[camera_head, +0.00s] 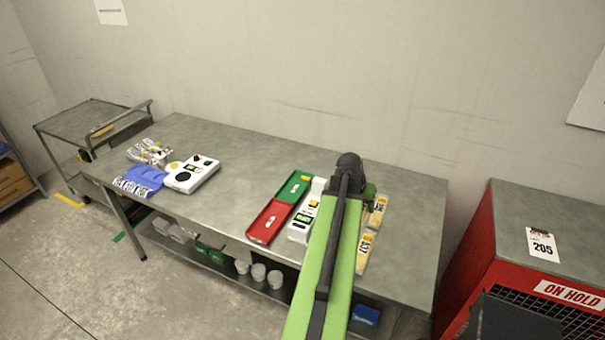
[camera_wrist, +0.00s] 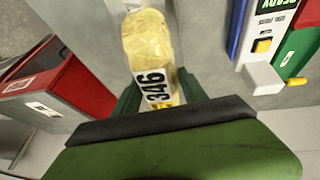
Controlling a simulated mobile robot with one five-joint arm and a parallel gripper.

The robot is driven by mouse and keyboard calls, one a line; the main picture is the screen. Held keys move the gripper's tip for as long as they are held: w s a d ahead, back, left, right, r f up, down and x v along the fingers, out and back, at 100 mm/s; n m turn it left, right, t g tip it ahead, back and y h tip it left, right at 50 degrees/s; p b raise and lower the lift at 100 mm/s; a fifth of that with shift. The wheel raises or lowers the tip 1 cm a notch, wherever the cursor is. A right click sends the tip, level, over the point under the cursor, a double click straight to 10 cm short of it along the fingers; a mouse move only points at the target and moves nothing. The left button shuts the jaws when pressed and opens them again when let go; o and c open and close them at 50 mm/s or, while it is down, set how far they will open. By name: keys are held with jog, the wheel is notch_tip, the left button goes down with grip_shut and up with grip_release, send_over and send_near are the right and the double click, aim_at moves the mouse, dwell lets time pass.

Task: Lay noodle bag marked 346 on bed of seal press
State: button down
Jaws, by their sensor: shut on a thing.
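The noodle bag marked 346 (camera_wrist: 146,40) is a clear bag of yellow noodles with a white number label. It is between the green jaws of my gripper (camera_wrist: 150,98), which is shut on its label end. In the head view my gripper (camera_head: 368,190) is mostly hidden by my arm, beside a noodle bag (camera_head: 378,212) on the right of the table. I cannot tell whether the held bag touches the table. The seal press (camera_head: 301,226) is a white unit just left of my arm; its READY display and name show in the wrist view (camera_wrist: 262,50). Its bed is not clearly seen.
Another noodle bag (camera_head: 365,250) lies nearer the front edge. A red tray (camera_head: 268,222) and a green tray (camera_head: 294,187) lie left of the press. A white control box (camera_head: 191,174) and blue tray (camera_head: 146,176) are farther left. A red on-hold bin (camera_head: 478,245) stands right.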

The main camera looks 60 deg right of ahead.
jog(key=w+d+f+b, duration=0.3)
jog(key=w+f+b, duration=0.25)
jog(key=w, duration=0.45)
jog(key=shift+n, duration=0.3)
notch_tip(320, 180, down, 10)
jog(key=b, duration=0.8)
jog(key=shift+w+a+b, duration=0.15)
jog(key=shift+b, duration=0.25)
jog(key=shift+r, duration=0.1)
jog(key=c, duration=0.5)
grip_release()
